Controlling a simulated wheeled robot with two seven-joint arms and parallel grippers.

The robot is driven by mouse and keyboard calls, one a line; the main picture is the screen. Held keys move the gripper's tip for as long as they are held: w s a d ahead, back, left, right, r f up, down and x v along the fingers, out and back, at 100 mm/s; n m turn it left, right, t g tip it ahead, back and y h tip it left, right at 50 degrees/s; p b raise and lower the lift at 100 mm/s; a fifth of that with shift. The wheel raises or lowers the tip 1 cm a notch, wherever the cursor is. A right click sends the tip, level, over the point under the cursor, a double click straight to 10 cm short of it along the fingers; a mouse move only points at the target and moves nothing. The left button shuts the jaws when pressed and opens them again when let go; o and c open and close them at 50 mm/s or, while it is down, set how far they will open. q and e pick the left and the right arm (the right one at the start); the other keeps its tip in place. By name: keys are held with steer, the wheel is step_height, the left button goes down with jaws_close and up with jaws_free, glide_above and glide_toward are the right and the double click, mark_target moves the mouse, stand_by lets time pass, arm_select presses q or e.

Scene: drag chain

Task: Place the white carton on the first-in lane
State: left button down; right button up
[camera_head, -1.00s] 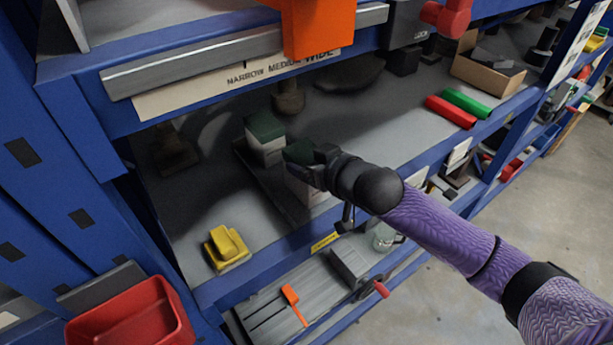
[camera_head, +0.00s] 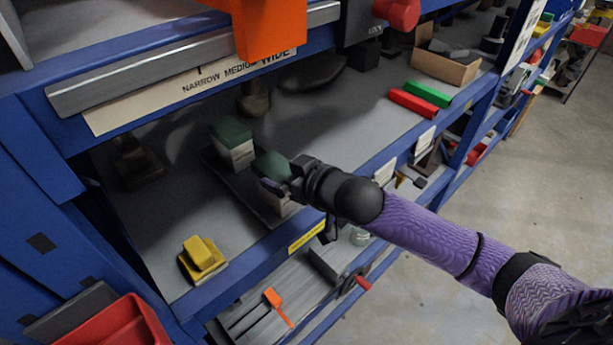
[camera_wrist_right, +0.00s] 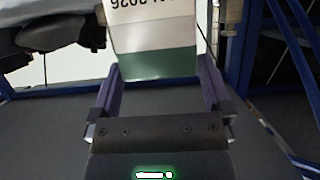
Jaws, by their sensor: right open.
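A white carton with a green top (camera_head: 272,165) stands on the shelf in the head view, partly hidden by my right gripper (camera_head: 288,180). In the right wrist view, a white carton with a green band and upside-down print (camera_wrist_right: 155,35) lies between the two fingers, which are spread on either side of it. A second white carton with a green top (camera_head: 238,156) stands just behind it to the left. Both stand on or beside a dark strip (camera_head: 243,190) on the grey shelf; which lane this is I cannot tell. My left gripper is out of view.
A yellow block (camera_head: 201,256) sits at the shelf's front left. A blue front rail (camera_head: 262,252) runs below the cartons. A sign board (camera_head: 190,90) hangs above. Red (camera_head: 412,104) and green (camera_head: 430,93) rolls and an open box (camera_head: 446,63) lie to the right.

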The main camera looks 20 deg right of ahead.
steer(key=v, duration=0.9)
steer(key=d+f+m+g+h, duration=0.1)
steer(key=d+f+h, duration=0.15)
steer(key=f, duration=0.45)
steer(key=s+d+f+m+g+h, duration=0.1)
steer(key=d+f, duration=0.3)
steer(key=f, duration=0.2)
steer(key=d+f+m+g+h, duration=0.1)
steer(key=d+f, duration=0.2)
steer(key=f, duration=0.4)
steer(key=s+a+f+g, duration=0.2)
steer(key=s+f+g, duration=0.3)
steer(key=s+f, duration=1.05)
steer(key=s+a+f+n+g, duration=0.15)
steer(key=s+a+f, duration=0.25)
steer(key=s, duration=0.4)
steer(key=s+a+f+g, duration=0.2)
steer(key=s+a+f, duration=0.1)
steer(key=s, duration=0.5)
step_height(320, 180, down, 21)
steer(key=b, duration=2)
steer(key=shift+s+d+g+b, duration=0.3)
steer(key=shift+s+d+g, duration=0.05)
steer(key=shift+s, duration=0.1)
